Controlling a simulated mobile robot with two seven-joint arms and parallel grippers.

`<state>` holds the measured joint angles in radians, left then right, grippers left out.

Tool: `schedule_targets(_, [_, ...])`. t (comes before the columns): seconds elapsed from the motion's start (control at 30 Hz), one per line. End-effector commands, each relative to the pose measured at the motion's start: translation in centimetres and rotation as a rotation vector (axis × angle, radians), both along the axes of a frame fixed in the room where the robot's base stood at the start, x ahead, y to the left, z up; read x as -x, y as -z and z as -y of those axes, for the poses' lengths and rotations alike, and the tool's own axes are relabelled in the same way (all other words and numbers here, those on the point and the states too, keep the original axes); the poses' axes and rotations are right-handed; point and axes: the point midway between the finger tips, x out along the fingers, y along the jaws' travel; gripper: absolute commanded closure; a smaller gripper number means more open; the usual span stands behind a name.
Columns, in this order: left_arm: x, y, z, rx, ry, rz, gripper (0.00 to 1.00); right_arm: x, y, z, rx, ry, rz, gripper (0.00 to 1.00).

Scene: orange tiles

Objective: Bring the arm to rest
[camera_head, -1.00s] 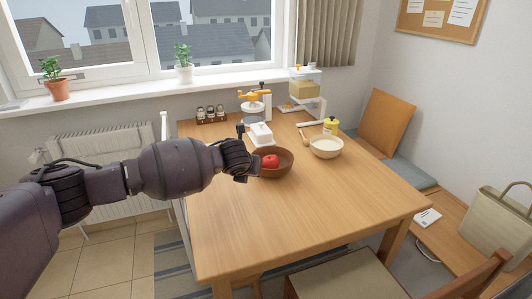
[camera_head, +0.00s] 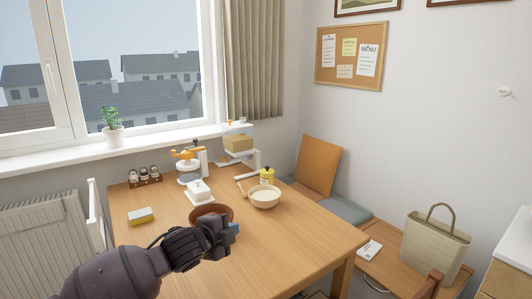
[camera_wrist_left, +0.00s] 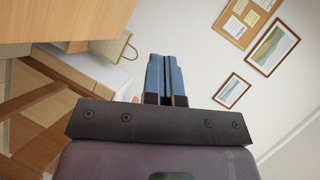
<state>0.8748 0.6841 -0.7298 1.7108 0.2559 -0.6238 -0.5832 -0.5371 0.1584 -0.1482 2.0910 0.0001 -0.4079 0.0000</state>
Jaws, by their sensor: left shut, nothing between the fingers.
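My left arm comes in from the lower left of the head view. Its gripper (camera_head: 234,229) is over the near part of the wooden table, in front of the brown bowl (camera_head: 205,209), and hides most of that bowl. In the left wrist view the blue fingers of my left gripper (camera_wrist_left: 166,62) lie together, shut with nothing between them. They show against the white wall. The red fruit in the bowl is hidden now. My right gripper is not in view.
A bench with a handbag (camera_head: 435,243) is at the right. The table's right part is clear.

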Motion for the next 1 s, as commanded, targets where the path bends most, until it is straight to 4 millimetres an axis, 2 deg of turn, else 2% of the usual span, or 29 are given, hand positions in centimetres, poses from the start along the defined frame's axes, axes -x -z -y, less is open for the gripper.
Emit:
schedule_targets(0.03, [1.4, 0.4, 0.4, 0.100, -0.012, -0.029, 1.00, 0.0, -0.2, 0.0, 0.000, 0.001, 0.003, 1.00])
schedule_targets(0.17, [4.2, 1.6, 0.5, 0.325, -0.056, -0.099, 1.00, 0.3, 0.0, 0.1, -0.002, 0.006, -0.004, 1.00])
schedule_targets(0.37, [8.3, 3.6, -0.8, 0.609, -0.144, -0.192, 1.00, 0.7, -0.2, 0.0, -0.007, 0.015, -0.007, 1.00])
schedule_targets(0.7, [15.5, 8.1, -6.0, 0.930, -0.351, -0.291, 1.00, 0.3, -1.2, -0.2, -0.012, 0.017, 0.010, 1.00])
schedule_targets(0.87, [19.5, 10.8, -9.1, 0.999, -0.472, -0.315, 1.00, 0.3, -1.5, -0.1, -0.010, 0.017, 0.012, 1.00])
schedule_targets(1.0, [23.5, 13.4, -12.0, 1.028, -0.589, -0.337, 1.00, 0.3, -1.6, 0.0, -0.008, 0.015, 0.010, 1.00])
